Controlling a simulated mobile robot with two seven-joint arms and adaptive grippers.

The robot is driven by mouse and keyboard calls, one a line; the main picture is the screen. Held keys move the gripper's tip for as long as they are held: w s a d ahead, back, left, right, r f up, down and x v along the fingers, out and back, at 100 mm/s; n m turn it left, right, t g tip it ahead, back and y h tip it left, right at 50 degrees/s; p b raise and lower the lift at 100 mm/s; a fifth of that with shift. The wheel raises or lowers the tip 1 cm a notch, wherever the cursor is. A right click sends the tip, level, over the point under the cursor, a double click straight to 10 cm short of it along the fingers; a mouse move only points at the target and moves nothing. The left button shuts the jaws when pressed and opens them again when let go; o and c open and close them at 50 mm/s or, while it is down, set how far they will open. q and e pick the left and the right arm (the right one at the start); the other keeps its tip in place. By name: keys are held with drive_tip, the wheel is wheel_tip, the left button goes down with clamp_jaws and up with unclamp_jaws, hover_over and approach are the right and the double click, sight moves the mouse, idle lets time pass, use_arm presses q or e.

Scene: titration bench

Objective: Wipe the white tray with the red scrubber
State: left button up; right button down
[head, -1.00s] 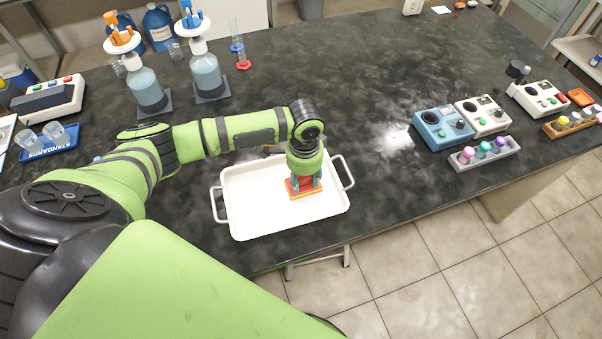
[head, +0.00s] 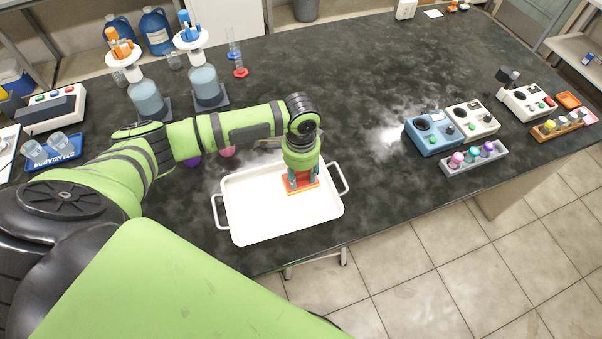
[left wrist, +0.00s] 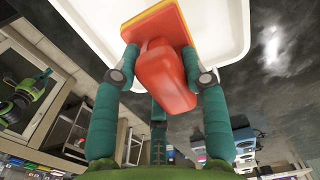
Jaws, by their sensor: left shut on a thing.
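The white tray (head: 265,222) lies on the dark bench near its front edge, with a handle at its left and right ends. My left gripper (head: 303,176) points down over the right part of the tray. It is shut on the red scrubber (head: 302,187), whose flat base is at the tray's surface; I cannot tell whether it touches. In the left wrist view both fingers grip the scrubber's red handle (left wrist: 163,78), with its red and yellow base beyond, against the white tray (left wrist: 222,28). My right gripper is not in view.
Two wash bottles (head: 147,97) (head: 205,86) stand at the back left. A blue standards tray (head: 52,152) with beakers is at the left. A blue meter (head: 433,133) and a grey rack (head: 474,158) of coloured caps are at the right. Bench right of the tray is clear.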

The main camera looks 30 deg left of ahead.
use_arm(q)
drive_tip(key=shift+r, duration=1.5)
